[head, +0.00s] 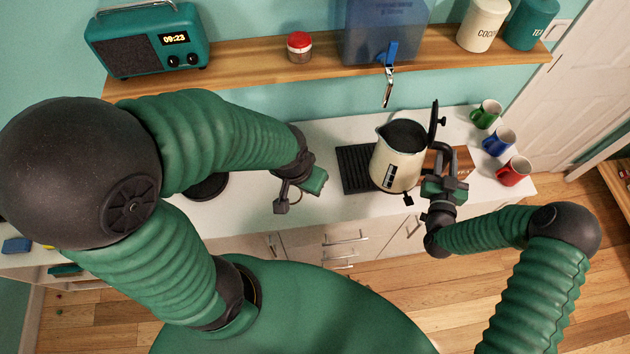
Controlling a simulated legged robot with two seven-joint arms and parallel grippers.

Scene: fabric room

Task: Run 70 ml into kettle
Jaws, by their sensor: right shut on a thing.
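The cream kettle (393,166) has its dark lid (434,120) swung open and its spout toward the left. A small level window shows on its side. My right gripper (446,178) is shut on the kettle's black handle, right of the body. The kettle is in front of the blue water tank (372,32), whose blue tap (390,54) has a metal piece hanging below it. No water stream is visible. My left gripper (299,192) is open and empty over the counter's front edge.
A wooden shelf (250,67) holds a teal radio (150,40), a red-lidded jar (299,47), a cocoa canister (482,24) and a tea canister (531,22). Green (485,113), blue (498,141) and red (513,171) mugs stand at the white counter's right end.

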